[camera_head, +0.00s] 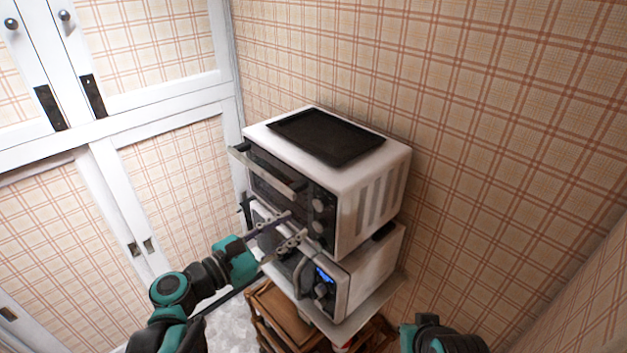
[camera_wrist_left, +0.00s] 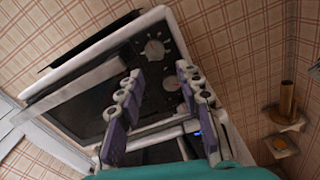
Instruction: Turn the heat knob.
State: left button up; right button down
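A white toaster oven (camera_head: 366,180) with a dark front stands on top of a microwave. A column of round knobs (camera_head: 318,206) runs down the right of its front; I cannot read which one is the heat knob. My left gripper (camera_head: 294,228) is in front of the oven's lower front, near the lower knobs, with its fingers apart. In the left wrist view the two purple-grey fingers (camera_wrist_left: 158,75) are spread with nothing between them. The upper knob (camera_wrist_left: 154,49) shows beyond the tips, and a second knob (camera_wrist_left: 171,83) lies between the fingers in the picture, partly hidden. My right gripper is out of view.
A black tray (camera_head: 326,137) lies on the oven's top. The oven door has a long handle (camera_head: 266,172). The microwave (camera_head: 366,270) below has a blue display and a dial. Both stand on a wooden cart (camera_head: 285,313). White cabinet doors (camera_head: 110,120) are at left; plaid wall is behind.

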aim_at(317, 205)
pick_arm(q)
jog(key=shift+n, duration=0.3)
jog(key=x, duration=0.2)
jog(key=r+x, duration=0.1)
jog(key=x, duration=0.4)
jog(key=shift+w+d+r, duration=0.2)
jog(key=shift+w, duration=0.2)
grip_shut()
